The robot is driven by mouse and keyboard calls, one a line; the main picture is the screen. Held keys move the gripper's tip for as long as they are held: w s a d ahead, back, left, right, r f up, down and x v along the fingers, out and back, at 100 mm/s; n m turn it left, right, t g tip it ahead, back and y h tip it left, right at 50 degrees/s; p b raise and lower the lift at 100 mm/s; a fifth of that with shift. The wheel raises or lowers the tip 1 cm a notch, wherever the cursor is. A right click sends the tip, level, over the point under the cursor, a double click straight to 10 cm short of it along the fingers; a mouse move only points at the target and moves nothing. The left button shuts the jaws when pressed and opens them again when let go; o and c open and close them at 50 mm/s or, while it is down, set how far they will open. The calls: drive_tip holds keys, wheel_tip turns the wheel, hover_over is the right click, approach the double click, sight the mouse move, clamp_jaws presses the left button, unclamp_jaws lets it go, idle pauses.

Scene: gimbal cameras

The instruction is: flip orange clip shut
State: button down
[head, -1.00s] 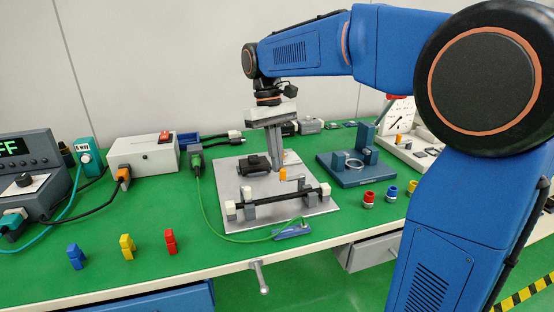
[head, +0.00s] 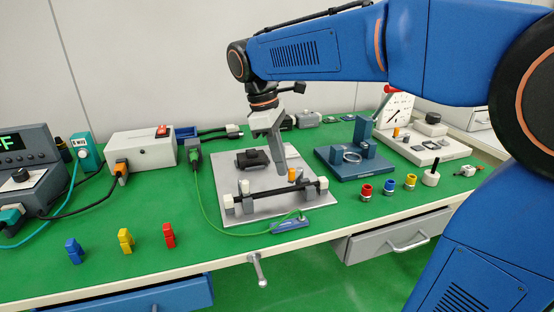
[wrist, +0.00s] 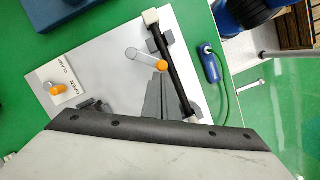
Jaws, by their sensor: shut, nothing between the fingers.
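The orange clip (head: 292,174) stands at the near side of the grey plate, close behind the black bar (head: 270,193).
The grey plate (head: 235,170) also carries a black block (head: 252,159) and a card marked OPEN CLAMP (wrist: 60,88) with another orange piece. A blue fixture (head: 350,170) stands to the right. A green cable and blue tool (head: 290,224) lie in front.

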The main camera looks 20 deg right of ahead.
drive_tip(key=n, duration=0.1)
drive_tip(key=s+n, duration=0.1)
drive_tip(key=shift+s+d+n+t, duration=0.3)
drive_tip(key=shift+d+n, duration=0.1)
drive_tip(key=n, duration=0.1)
drive_tip(key=s+d+n, duration=0.1)
drive_tip(key=n, duration=0.1)
drive_tip(key=shift+s+d+t, duration=0.1)
drive_tip(key=shift+t, duration=0.2)
drive_tip(key=shift+w+d, duration=0.3)
drive_tip(key=shift+w, duration=0.45)
